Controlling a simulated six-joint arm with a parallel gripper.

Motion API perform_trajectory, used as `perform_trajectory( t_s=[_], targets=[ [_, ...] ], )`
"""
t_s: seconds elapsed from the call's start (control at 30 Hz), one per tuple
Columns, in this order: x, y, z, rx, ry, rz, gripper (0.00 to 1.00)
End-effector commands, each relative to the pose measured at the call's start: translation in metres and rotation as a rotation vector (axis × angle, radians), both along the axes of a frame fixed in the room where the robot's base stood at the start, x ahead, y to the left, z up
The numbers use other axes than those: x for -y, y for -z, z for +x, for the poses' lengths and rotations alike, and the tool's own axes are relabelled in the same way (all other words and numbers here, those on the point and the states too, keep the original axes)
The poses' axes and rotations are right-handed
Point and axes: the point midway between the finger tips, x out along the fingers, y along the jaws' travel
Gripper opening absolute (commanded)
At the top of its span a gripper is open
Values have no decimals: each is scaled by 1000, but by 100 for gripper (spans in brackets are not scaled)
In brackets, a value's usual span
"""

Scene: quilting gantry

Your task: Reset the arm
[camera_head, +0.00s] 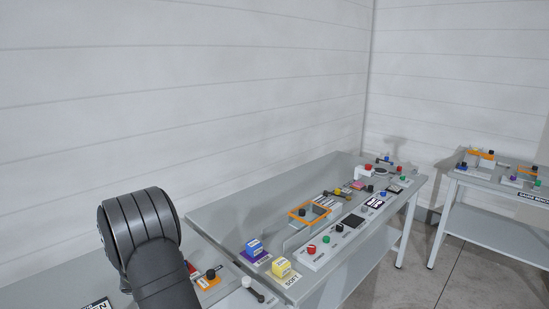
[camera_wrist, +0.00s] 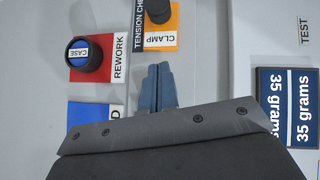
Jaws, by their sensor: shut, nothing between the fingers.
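My gripper (camera_wrist: 157,88) shows in the wrist view with its two blue-grey fingers together and nothing between them. In the head view a dark, rounded link of my arm stands at the lower left, and my gripper is not visible there.
In the wrist view a red REWORK plate (camera_wrist: 103,70) bears a dark cylinder marked CASE (camera_wrist: 80,54). A 35 grams label (camera_wrist: 300,106) lies right. In the head view a bench (camera_head: 225,215) holds a yellow block (camera_head: 281,267), a blue block (camera_head: 254,247) and an orange frame (camera_head: 296,213). Another table (camera_head: 480,225) stands right.

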Motion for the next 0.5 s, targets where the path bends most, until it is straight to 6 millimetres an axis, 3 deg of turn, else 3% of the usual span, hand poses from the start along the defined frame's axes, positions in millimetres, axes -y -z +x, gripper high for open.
perform_trajectory(
  t_s=[0.43,0.5],
  targets=[
    [-35,-67,-54,3,-2,4,0],
    [-17,-70,-46,12,57,29,0]
  ],
)
